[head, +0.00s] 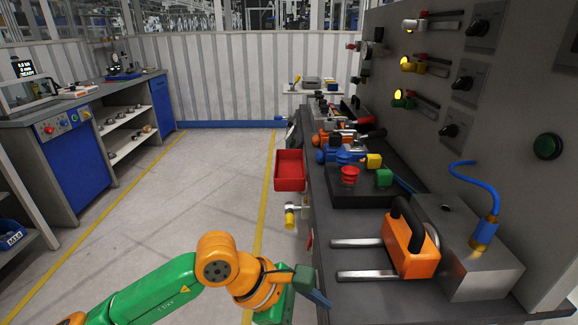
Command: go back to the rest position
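My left arm, green and orange, comes in from the lower left. Its gripper (312,288) is beside the left edge of the workbench (365,300), near the front. The gripper is seen from the side and partly hidden by its own wrist, so I cannot tell whether its fingers are open or shut. I see nothing held in it. My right gripper is not in view.
An orange block with a black handle (412,245) and two metal bars sits on the bench, beside a grey box with a blue cable (478,180). Behind are a red button (349,174) and a red bin (289,170). The floor (190,200) left of the bench is clear.

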